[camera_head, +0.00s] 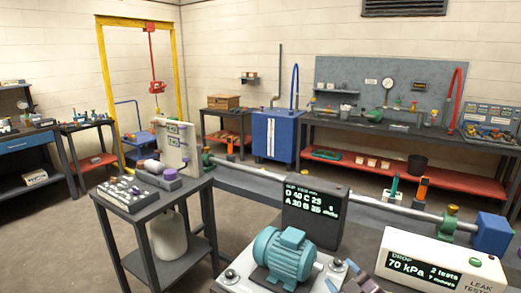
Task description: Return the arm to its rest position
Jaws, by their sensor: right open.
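My right gripper (347,277) shows only in part at the bottom edge of the head view, just right of the teal motor. Its fingers look apart, with nothing seen between them. The teal motor (285,255) sits on a light plate (240,268) at the bottom centre, and the gripper looks apart from it. Most of the right arm is out of the frame. My left gripper does not show.
A dark display box (314,214) stands behind the motor. A white leak tester (440,264) reading 70 kPa is at the right, close to my gripper. A small dark cart (146,214) with parts stands at the left. Open floor (60,240) lies further left.

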